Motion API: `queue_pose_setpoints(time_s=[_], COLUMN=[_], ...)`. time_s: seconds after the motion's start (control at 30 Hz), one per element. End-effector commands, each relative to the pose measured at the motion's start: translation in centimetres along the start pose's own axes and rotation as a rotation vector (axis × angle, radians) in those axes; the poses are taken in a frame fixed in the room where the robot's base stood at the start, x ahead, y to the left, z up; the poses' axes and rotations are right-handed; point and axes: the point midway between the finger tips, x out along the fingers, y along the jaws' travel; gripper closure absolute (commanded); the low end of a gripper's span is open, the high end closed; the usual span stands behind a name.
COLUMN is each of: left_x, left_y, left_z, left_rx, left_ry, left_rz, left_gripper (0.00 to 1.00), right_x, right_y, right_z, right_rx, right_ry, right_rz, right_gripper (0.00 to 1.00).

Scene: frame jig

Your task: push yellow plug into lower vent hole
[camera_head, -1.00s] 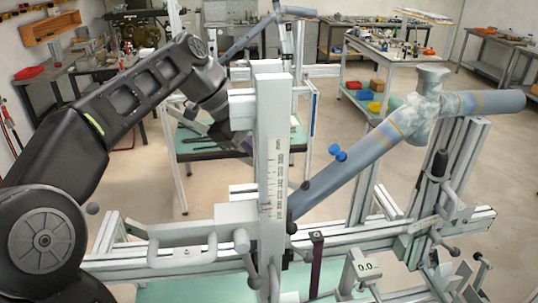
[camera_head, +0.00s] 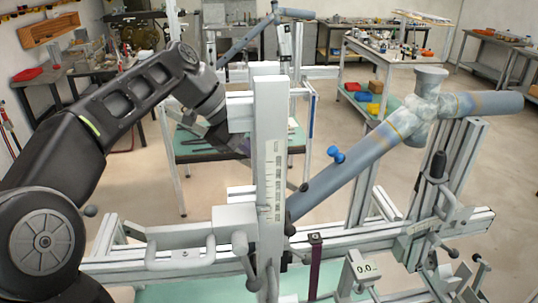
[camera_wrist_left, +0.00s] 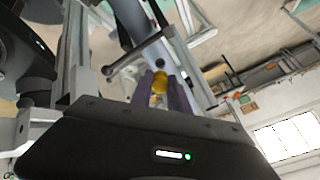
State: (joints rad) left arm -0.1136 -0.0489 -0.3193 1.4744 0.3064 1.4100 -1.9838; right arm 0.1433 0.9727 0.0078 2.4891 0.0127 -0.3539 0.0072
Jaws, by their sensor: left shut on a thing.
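My left gripper (camera_wrist_left: 161,80) is shut on the yellow plug (camera_wrist_left: 160,86), which sticks out between its two purple-grey fingertips in the left wrist view. Just ahead of the plug, a dark round hole (camera_wrist_left: 160,63) shows on the grey-blue tube (camera_wrist_left: 136,30); a small gap appears between them. In the head view, the tube (camera_head: 345,160) slants up to the right. My left gripper's fingers go behind the upright post (camera_head: 270,150), so the plug is hidden there. A blue plug (camera_head: 337,155) sits on the tube farther up. My right gripper is not in view.
The post with its scale stands in front of my left gripper. Clamp handles (camera_head: 180,255) and a horizontal jig rail (camera_head: 380,238) lie below. A lever with a dark knob (camera_wrist_left: 110,71) is close to my left fingers. A table (camera_head: 195,150) stands behind.

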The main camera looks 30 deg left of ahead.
Motion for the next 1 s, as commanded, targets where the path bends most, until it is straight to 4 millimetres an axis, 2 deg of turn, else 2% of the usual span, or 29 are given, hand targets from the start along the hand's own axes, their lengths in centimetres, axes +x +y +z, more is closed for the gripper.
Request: queue_pose_setpoints(time_s=[0.67,1.0], left_x=[0.1,1.3], left_y=[0.0,0.0], left_z=[0.0,0.0], left_rx=[0.001,0.002], left_ry=[0.014,0.014], left_rz=[-0.010,-0.009], left_gripper=[1.00,1.00], right_x=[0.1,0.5], right_y=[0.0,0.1], right_z=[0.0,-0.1], right_rx=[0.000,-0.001], right_ry=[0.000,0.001], right_rz=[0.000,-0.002], right_gripper=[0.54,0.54])
